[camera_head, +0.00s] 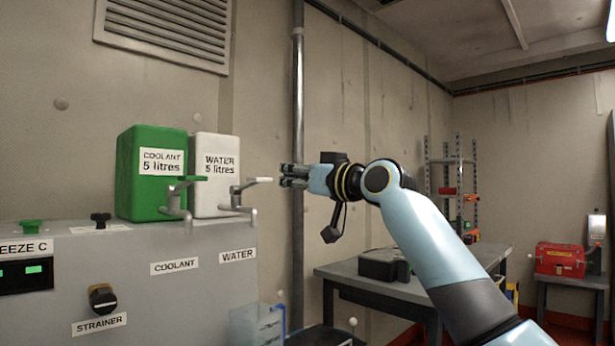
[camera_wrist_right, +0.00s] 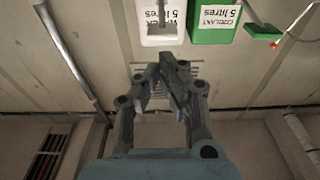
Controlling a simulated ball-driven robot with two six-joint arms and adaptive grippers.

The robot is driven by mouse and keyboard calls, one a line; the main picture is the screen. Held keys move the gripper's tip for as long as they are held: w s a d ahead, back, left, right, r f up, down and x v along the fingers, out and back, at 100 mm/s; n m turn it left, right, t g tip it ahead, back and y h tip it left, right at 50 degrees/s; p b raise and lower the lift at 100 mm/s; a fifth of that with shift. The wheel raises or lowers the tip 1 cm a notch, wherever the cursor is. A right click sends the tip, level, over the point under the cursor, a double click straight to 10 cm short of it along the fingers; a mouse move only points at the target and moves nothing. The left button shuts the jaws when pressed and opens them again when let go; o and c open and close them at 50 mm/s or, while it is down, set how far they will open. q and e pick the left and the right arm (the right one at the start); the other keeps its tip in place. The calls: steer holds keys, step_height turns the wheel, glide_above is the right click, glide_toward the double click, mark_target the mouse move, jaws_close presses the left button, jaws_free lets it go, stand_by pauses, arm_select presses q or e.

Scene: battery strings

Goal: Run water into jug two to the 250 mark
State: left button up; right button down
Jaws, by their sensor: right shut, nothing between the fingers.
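The white water tank (camera_head: 210,196), labelled WATER 5 litres, stands on a grey cabinet; it also shows upside down in the wrist view (camera_wrist_right: 161,39). Its tap (camera_head: 243,200) has a pale lever handle (camera_head: 261,180) sticking out right. My right gripper (camera_head: 284,175) is shut and empty, just right of the handle's end; whether they touch I cannot tell. Its fingers also show in the wrist view (camera_wrist_right: 168,78). A clear bluish container (camera_head: 258,324) stands low below the water label, partly cut off; its marks and number are unreadable. My left gripper is not in view.
The green coolant tank (camera_head: 150,186) with its green-handled tap (camera_head: 180,196) stands left of the water tank. A metal pipe (camera_head: 298,110) runs up the wall behind my gripper. A workbench (camera_head: 345,271) with a black case (camera_head: 380,265) stands behind my right arm.

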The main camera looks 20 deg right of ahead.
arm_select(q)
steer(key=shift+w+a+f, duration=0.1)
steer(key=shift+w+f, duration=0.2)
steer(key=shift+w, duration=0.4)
arm_select(e)
steer(key=v, duration=0.4)
steer(key=shift+s+f, duration=0.15)
steer(key=shift+s, duration=0.05)
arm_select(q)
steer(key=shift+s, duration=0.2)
